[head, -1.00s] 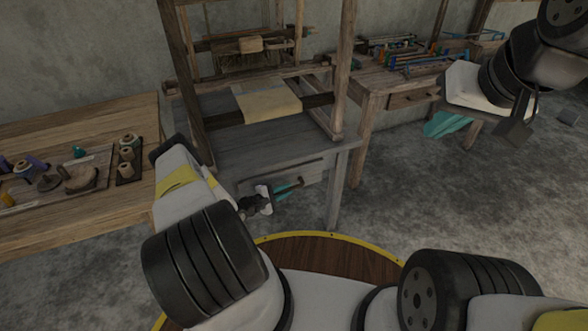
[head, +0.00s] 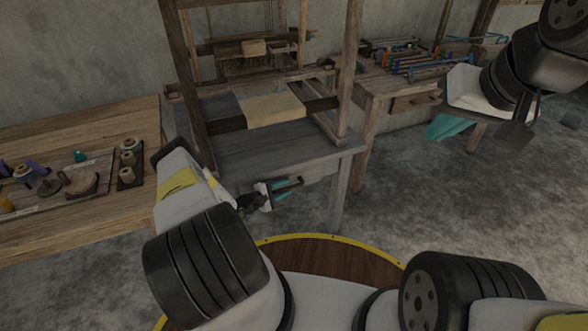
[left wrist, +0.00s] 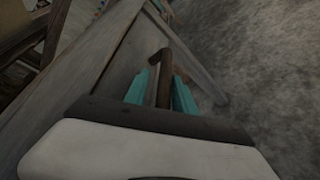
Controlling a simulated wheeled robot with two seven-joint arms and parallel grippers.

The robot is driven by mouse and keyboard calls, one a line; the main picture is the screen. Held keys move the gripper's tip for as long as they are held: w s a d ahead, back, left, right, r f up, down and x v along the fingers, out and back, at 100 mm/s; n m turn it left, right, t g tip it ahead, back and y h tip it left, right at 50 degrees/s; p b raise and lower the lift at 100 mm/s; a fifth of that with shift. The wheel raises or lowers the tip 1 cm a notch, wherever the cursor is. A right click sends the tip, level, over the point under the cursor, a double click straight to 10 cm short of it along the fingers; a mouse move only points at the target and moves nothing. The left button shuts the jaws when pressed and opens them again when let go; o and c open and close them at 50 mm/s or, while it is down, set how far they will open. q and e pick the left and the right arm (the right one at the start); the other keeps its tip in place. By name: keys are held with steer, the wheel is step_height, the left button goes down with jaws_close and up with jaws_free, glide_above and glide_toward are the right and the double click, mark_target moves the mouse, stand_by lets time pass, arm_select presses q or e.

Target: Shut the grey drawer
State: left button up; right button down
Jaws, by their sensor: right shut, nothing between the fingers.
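The grey drawer (head: 314,174) sits under the top of the grey loom table, and its front is near the table's edge. Its front also shows in the left wrist view (left wrist: 127,62), with a brown handle (left wrist: 161,72) standing out from it. My left gripper (head: 288,187) is at the drawer front. The white hand hides the near part of the fingers. My right gripper (head: 446,126) is shut and empty, high at the right, away from the drawer.
The grey table (head: 270,150) carries the wooden loom frame (head: 348,70). A wooden table (head: 60,130) with spools and a tray is at the left. Another wooden table (head: 372,85) with coloured tools stands at the back right. The concrete floor at the right is open.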

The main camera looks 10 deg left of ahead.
arm_select(q)
steer(key=shift+s, duration=0.15)
steer(key=v, duration=0.7)
steer(key=shift+s+a, duration=0.1)
steer(key=shift+s, duration=0.1)
steer(key=shift+s, duration=0.1)
stand_by(0.3)
